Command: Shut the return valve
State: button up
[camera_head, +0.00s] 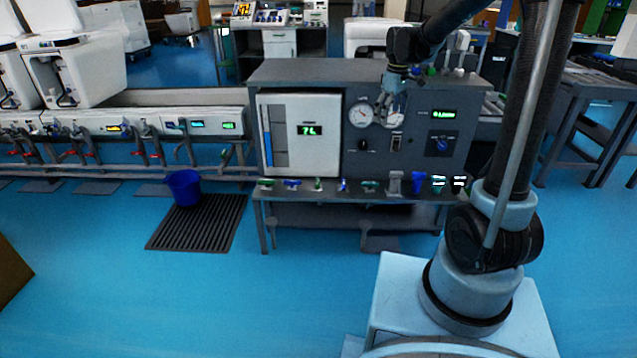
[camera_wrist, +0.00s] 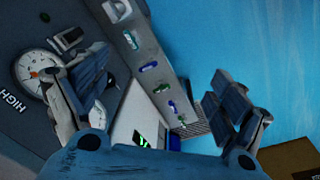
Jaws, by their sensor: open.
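A grey test bench (camera_head: 290,76) stands in the middle of the head view. A row of small valve handles lies along its front ledge, including a green one (camera_head: 265,184), a blue one (camera_head: 291,184) and a green one (camera_head: 370,186). I cannot tell which is the return valve. My gripper (camera_wrist: 160,78) is open and empty. In the head view my gripper (camera_head: 385,104) hangs before the panel near the gauge, above the ledge.
The panel carries a round gauge (camera_head: 361,115), a blue knob (camera_head: 442,144) and a white box with a green display (camera_head: 309,130). A blue bucket (camera_head: 184,187) stands by a dark floor grate (camera_head: 198,222). Blue floor before the bench is clear.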

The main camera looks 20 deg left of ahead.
jog(key=w+a+f+n, duration=0.2)
jog(key=w+a+f, duration=0.25)
jog(key=a, duration=0.35)
jog(key=w+a+f+n, duration=0.2)
jog(key=w+a+f, duration=0.1)
jog(key=a+f, duration=0.3)
jog(key=n, duration=0.4)
send_over(318, 181)
notch_tip(318, 181, down, 12)
jog(key=shift+g, duration=0.4)
notch_tip(318, 181, down, 16)
jog(key=shift+f, duration=0.1)
jog(key=c, duration=1.1)
